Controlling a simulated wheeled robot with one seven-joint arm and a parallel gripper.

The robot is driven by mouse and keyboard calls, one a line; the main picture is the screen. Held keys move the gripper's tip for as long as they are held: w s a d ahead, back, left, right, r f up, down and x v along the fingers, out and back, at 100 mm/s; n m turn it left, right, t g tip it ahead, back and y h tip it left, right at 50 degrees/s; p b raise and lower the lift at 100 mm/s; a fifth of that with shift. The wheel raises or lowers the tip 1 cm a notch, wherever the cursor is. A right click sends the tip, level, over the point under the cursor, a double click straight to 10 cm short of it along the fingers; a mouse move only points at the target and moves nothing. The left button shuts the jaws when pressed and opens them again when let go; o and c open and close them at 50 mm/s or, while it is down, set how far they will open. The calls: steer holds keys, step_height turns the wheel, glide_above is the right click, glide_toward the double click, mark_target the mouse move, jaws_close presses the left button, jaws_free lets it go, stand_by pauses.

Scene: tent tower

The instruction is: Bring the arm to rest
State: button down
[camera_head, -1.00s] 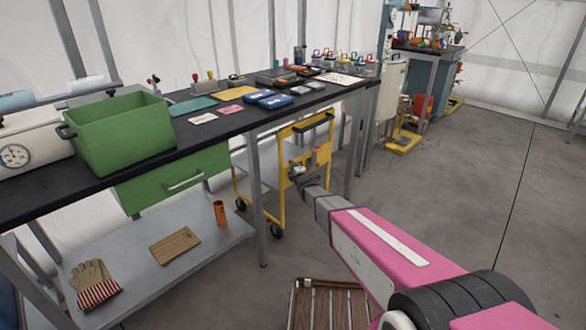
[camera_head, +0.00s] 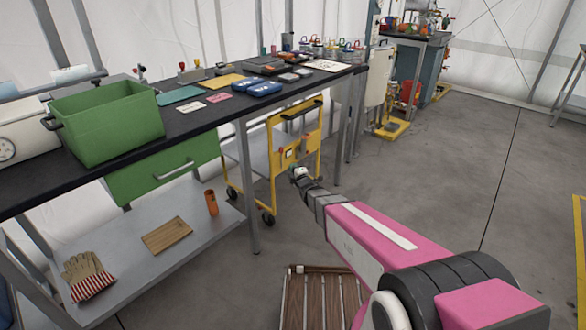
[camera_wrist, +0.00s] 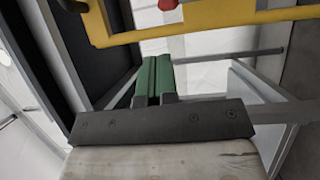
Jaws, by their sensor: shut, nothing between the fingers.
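My arm, with its pink link, reaches forward from the lower right in the head view. My gripper (camera_head: 299,174) is at its far end, in front of the yellow cart (camera_head: 272,165) in that picture. In the wrist view the two green fingers of my gripper (camera_wrist: 153,78) lie together, with nothing between them. A yellow bar of the cart (camera_wrist: 210,17) crosses the top of the wrist view. I cannot tell how far the fingers are from the cart.
The black-topped workbench (camera_head: 178,123) runs along the left, with a green bin (camera_head: 110,125) and several tools on it. Its lower shelf (camera_head: 200,238) holds gloves (camera_head: 85,275). A wooden slatted item (camera_head: 320,297) lies low in front. Grey floor (camera_head: 450,165) is open at right.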

steer(key=s+d+f+m+g+h, duration=0.1)
steer(key=s+d+m+g+h, duration=0.3)
steer(key=d+m, duration=0.3)
steer(key=s+d+f+m+g+h, duration=0.1)
steer(key=s+d+m+g+h, duration=0.35)
steer(key=d, duration=0.55)
steer(key=s+d+r+m+g, duration=0.1)
steer(key=s+d+m+g, duration=0.3)
steer(key=s, duration=0.5)
steer(key=s+d+r+m+g, duration=0.1)
steer(key=s+d+m+g, duration=0.3)
steer(key=s+m, duration=0.3)
steer(key=shift+s+r+y, duration=0.2)
steer(key=shift+s+y, duration=0.15)
steer(key=shift+s, duration=0.9)
